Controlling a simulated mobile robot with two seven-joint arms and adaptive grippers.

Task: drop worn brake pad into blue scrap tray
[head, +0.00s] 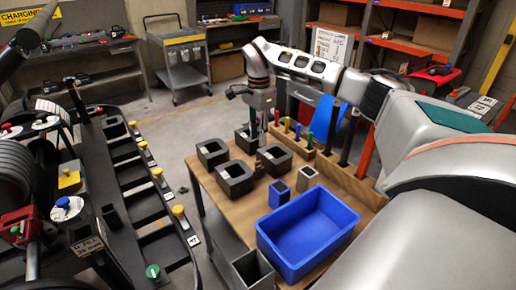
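The blue scrap tray (334,242) stands at the front of the wooden table, and its visible floor looks empty. My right gripper (262,143) points down over the table's back part, behind the tray. It is close to a dark square block with a hollow (274,160). Its fingers are small and dark, so I cannot tell whether they are open or hold anything. I cannot make out a worn brake pad for certain. My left gripper does not show.
More dark hollow blocks (235,179) stand left on the table. A small blue box (279,193) and a grey box (306,178) stand behind the tray. Colour-handled tools (298,133) stand in a wooden rack. A kart frame (140,200) fills the left, across a floor gap.

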